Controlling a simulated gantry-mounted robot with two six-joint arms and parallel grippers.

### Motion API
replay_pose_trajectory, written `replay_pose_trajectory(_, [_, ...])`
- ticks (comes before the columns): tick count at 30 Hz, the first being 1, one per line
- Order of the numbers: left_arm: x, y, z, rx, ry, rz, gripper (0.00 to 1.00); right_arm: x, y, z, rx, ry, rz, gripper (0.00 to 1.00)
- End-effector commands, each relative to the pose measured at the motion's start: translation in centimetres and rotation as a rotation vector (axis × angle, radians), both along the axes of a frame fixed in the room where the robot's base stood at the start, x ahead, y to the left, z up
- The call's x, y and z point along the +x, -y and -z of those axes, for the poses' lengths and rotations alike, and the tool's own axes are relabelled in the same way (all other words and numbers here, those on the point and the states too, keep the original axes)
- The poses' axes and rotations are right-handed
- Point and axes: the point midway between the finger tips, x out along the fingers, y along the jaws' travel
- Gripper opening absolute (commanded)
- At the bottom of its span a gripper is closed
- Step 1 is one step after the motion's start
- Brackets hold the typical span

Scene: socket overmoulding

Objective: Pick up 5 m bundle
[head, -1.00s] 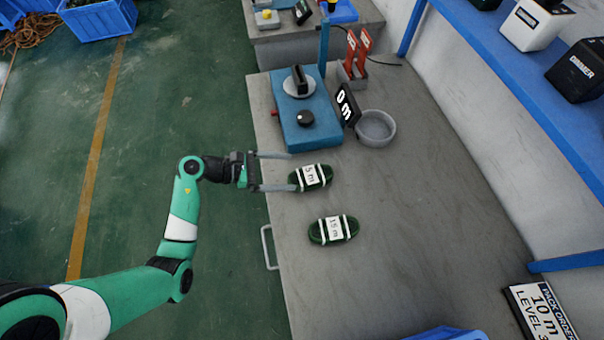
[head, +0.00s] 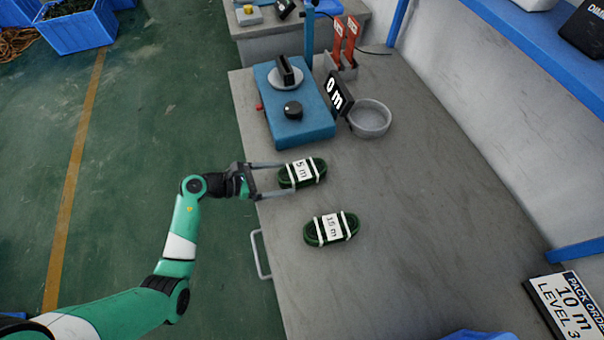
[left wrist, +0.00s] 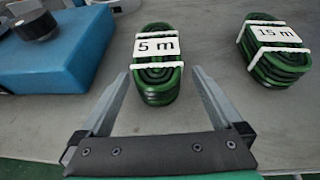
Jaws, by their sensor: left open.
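The 5 m bundle (head: 302,173) is a dark green coil with white ties and a white "5 m" label, lying on the grey bench. It also shows in the left wrist view (left wrist: 157,72), just past and between the fingertips. My left gripper (head: 284,178) is open, its two fingers pointing at the near end of the bundle, one on each side. In the left wrist view the fingers (left wrist: 160,75) are apart with nothing held. My right gripper is not in view.
A similar 15 m bundle (head: 331,229) lies nearby on the bench. A blue machine (head: 300,118) with a knob stands behind, beside a "0 m" display (head: 338,93) and a grey bowl (head: 370,118). A "10 m" pack order sign (head: 570,305) is at front right.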

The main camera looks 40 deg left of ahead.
Motion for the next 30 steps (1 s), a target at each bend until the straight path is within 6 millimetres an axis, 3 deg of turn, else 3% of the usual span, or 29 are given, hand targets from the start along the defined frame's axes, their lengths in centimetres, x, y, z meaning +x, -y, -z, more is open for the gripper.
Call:
replay_pose_trajectory(3, [1.8, 0.7, 1.2, 0.0, 0.002, 0.006, 1.0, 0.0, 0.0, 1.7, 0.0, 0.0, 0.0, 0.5])
replay_pose_trajectory(8, [3.8, 1.6, 1.8, 0.0, 0.001, 0.004, 1.0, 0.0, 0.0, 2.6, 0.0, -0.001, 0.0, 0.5])
replay_pose_trajectory(16, [4.1, 1.6, 1.7, 0.0, 0.0, 0.001, 0.98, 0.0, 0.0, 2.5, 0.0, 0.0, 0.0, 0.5])
replay_pose_trajectory(27, [4.1, 1.6, 1.7, 0.0, 0.0, 0.001, 0.32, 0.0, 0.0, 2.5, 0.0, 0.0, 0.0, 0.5])
replay_pose_trajectory(29, [4.1, 1.6, 1.7, 0.0, 0.0, 0.001, 0.22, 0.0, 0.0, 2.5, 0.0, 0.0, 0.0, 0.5])
replay_pose_trajectory(30, [4.1, 1.6, 1.6, -0.001, 0.001, 0.001, 0.22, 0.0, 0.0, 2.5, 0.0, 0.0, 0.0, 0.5])
